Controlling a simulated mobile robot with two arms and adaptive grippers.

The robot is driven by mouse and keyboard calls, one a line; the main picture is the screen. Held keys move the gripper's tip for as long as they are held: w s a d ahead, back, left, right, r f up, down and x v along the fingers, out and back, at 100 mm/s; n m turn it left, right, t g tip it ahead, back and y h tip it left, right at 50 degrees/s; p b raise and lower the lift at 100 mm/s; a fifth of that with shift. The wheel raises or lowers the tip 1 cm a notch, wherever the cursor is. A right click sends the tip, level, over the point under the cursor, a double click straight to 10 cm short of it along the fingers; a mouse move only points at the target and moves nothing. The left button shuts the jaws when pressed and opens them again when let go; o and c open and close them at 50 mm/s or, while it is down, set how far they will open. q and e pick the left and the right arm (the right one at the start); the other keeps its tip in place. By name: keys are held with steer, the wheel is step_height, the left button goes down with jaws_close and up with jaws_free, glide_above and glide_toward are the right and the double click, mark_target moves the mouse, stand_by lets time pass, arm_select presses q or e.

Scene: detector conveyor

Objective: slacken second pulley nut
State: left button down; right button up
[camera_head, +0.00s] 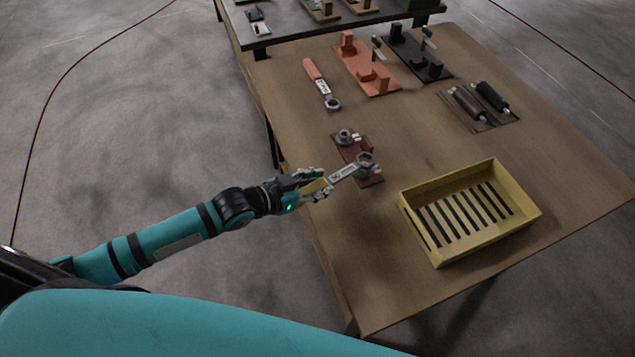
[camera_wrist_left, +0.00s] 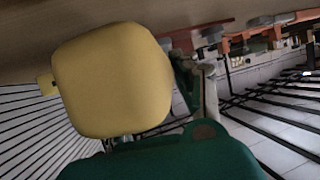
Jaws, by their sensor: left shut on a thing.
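A small dark-red pulley plate (camera_head: 372,181) lies on the brown table and carries two round fittings. The far one (camera_head: 345,136) stands uncovered at the plate's upper-left end. My left gripper (camera_head: 316,187) is shut on a wrench (camera_head: 344,173) with a yellow handle, at the table's left edge. The wrench's ring end (camera_head: 366,160) is over or around the nearer fitting; I cannot tell whether it is seated on the nut. The yellow handle (camera_wrist_left: 112,80) fills much of the left wrist view and hides what lies behind. My right gripper is not in view.
A yellow slatted crate (camera_head: 418,231) stands right of the plate. An orange-handled wrench (camera_head: 322,86) lies beyond it. An orange fixture (camera_head: 368,75), a black fixture (camera_head: 418,55) and dark rollers (camera_head: 468,104) lie farther back. The table's near part is clear.

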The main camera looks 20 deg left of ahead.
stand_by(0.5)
arm_select(q)
steer(key=shift+f+b, duration=0.9)
steer(key=shift+f, duration=0.55)
steer(key=c, duration=1.7)
jaws_free()
steer(key=shift+r, duration=0.1)
jaws_close()
